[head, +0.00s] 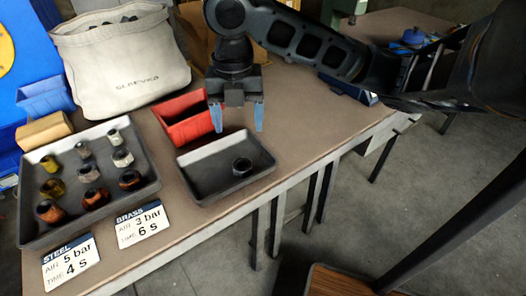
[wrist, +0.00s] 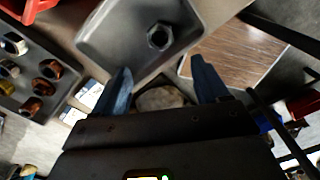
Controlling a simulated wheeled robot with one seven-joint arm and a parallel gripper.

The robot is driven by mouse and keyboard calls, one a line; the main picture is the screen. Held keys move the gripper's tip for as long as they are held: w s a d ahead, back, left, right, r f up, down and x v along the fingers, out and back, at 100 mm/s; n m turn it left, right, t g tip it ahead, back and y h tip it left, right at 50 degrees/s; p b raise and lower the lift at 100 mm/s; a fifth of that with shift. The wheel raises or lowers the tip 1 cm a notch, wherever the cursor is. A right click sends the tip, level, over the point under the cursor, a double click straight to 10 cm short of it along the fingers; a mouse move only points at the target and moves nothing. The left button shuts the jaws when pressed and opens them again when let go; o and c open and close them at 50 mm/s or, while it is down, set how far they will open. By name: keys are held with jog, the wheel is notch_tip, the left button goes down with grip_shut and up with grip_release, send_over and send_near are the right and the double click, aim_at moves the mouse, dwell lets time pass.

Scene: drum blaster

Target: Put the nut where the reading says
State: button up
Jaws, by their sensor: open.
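A single dark grey nut (head: 241,167) sits in the right part of a small grey tray (head: 210,183) on the bench. The wrist view shows the nut (wrist: 159,37) as hexagonal with a round hole, near a corner of the tray (wrist: 110,38). My gripper (head: 237,120) is open and empty above the tray's back side, its two blue fingers pointing down. In the wrist view the fingers (wrist: 160,70) are apart with the nut beyond them. A sign (head: 71,262) reads STEEL, 5 bar, 4 s. Another sign (head: 143,225) reads BRASS, 3 bar, 6 s. No gauge reading is legible.
A large grey tray (head: 100,222) at left holds several yellow, grey and rusty nuts. A red bin (head: 188,127) stands behind the small tray.

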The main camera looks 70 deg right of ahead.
jog(key=w+a+r+m+t+y, duration=0.3)
jog(key=w+a+m+t, duration=0.15)
jog(key=a, duration=0.45)
jog(key=w+a+r+m+t+y, duration=0.2)
jog(key=w+a+r+m+t, duration=0.25)
jog(key=a, duration=0.45)
jog(key=w+a+r+m+t+y, duration=0.25)
jog(key=w+a+t, duration=0.35)
jog(key=a, duration=0.4)
jog(key=s+d+f+m+h, duration=0.2)
jog(key=s+f+m+h, duration=0.5)
jog(key=s+f+m, duration=0.85)
jog(key=s+d+n, duration=0.2)
jog(key=s+d, duration=0.1)
jog(key=s, duration=0.7)
jog(key=s+d+r+n, duration=0.1)
jog(key=s+d+n, duration=0.1)
jog(key=s, duration=0.8)
jog(key=shift+d, duration=0.85)
jog(key=shift+s+h, duration=0.1)
jog(key=shift+h, duration=0.15)
